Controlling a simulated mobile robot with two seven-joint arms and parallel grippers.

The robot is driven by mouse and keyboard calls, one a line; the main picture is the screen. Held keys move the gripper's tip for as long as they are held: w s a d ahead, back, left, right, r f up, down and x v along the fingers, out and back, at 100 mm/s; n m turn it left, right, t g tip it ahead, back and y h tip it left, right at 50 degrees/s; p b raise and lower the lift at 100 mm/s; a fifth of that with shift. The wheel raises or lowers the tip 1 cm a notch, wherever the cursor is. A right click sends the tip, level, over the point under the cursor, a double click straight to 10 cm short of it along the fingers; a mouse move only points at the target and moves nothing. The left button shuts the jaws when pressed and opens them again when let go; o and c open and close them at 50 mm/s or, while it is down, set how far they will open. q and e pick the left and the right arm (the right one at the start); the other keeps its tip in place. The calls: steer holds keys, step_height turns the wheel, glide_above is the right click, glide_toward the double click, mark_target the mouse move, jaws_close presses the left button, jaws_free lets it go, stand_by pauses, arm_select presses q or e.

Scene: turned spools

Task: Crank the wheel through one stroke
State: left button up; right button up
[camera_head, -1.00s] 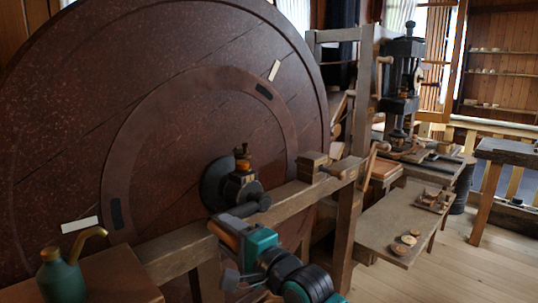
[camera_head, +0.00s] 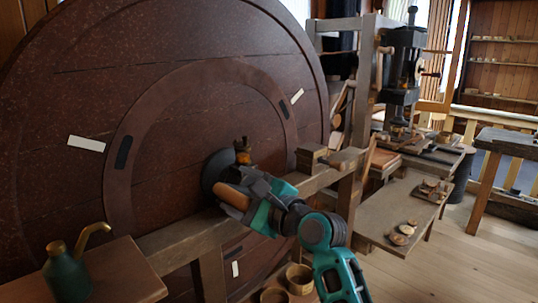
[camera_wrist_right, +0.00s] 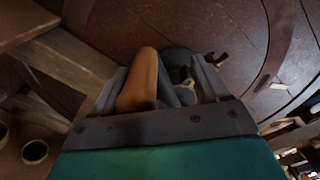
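The large dark red-brown wheel (camera_head: 75,105) stands upright at the left of the head view, with pale marks on its face. A crank with an orange-brown wooden handle (camera_head: 231,196) sits in front of its dark round hub (camera_head: 213,172). My right gripper (camera_head: 246,190) is at this handle, which also shows between the fingers in the wrist view (camera_wrist_right: 139,82). The fingers appear closed on it, though their contact is partly hidden. The gripper hides most of the crank arm. My left gripper is in neither view.
A wooden rail (camera_head: 180,240) crosses in front of the wheel, with small wooden blocks (camera_head: 311,156) on it. A green oil can (camera_head: 66,272) stands at lower left. Wooden bowls (camera_head: 299,279) sit below my arm. A dark press (camera_head: 403,65) and benches stand at right; the floor there is clear.

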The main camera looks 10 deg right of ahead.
steer(key=w+d+r+m, duration=0.4)
steer(key=d+r+m, duration=0.1)
steer(key=d+m, duration=0.1)
steer(key=shift+w+r, duration=0.2)
steer(key=shift+r, duration=0.15)
steer(key=shift+s+a, duration=0.25)
stand_by(0.5)
steer(key=v, duration=1.1)
steer(key=shift+d, duration=0.25)
steer(key=shift+w+f, duration=0.1)
stand_by(0.4)
